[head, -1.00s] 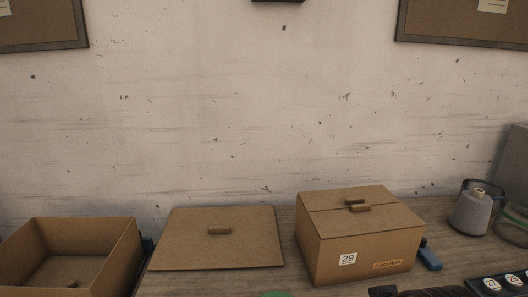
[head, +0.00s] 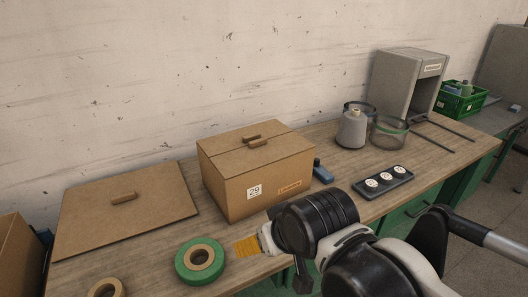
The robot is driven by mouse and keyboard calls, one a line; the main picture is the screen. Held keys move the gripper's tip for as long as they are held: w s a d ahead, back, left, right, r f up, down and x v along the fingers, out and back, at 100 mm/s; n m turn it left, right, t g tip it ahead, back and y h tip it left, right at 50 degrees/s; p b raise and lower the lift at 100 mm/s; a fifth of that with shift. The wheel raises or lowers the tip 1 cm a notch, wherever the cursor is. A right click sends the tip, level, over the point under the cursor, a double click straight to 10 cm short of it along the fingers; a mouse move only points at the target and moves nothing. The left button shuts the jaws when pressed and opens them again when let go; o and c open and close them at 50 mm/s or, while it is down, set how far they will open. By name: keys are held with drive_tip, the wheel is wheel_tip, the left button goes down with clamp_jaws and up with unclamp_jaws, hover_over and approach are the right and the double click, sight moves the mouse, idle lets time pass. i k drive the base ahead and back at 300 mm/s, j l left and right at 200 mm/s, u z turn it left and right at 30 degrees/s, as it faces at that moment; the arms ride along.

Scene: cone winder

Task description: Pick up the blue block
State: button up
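A small blue block (head: 322,172) lies on the wooden table just behind the right side of a closed cardboard box (head: 228,183) marked 29. The box hides part of it. Another dark bluish thing (head: 45,238) shows at the left, partly hidden by an open carton, and I cannot tell what it is. My black and white arm reaches in from the lower right, in front of the table and well short of the blue block. I cannot make out the fingers of my gripper.
A flat cardboard lid (head: 122,205) lies left of the box, beside an open carton (head: 14,262). A green ring roll (head: 184,268) stands in front. A grey cone (head: 352,130), glass jar (head: 388,133), black tray (head: 384,182) and grey cabinet (head: 396,84) are to the right.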

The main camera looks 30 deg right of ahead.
sight(324, 176)
drive_tip(key=l+z, duration=0.4)
drive_tip(key=i+l+z, duration=0.1)
drive_tip(key=z, duration=0.3)
drive_tip(key=i+l+z, duration=0.1)
drive_tip(key=l+z, duration=0.15)
drive_tip(key=z, duration=0.15)
drive_tip(key=i+l+z, duration=0.15)
drive_tip(key=z, duration=0.25)
drive_tip(key=l, duration=0.1)
